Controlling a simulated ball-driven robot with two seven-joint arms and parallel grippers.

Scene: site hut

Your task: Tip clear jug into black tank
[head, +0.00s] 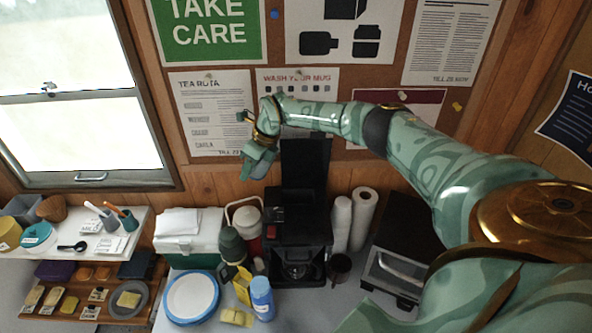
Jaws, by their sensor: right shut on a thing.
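My right gripper (258,156) is high in front of the noticeboard, to the left of and above the black coffee machine. It points downward and is shut on what seems to be the clear jug; the jug's outline is hard to make out against the hand and wall. The black tank (292,212) seems to be the upper part of the coffee machine, with a tall black panel (304,165) upright behind it. A glass pot sits low in the machine's front. My left gripper is not in view.
Paper rolls (362,208), a dark mug (340,267) and a toaster oven (398,270) stand right. Blue-rimmed plates (191,297) lie in front.

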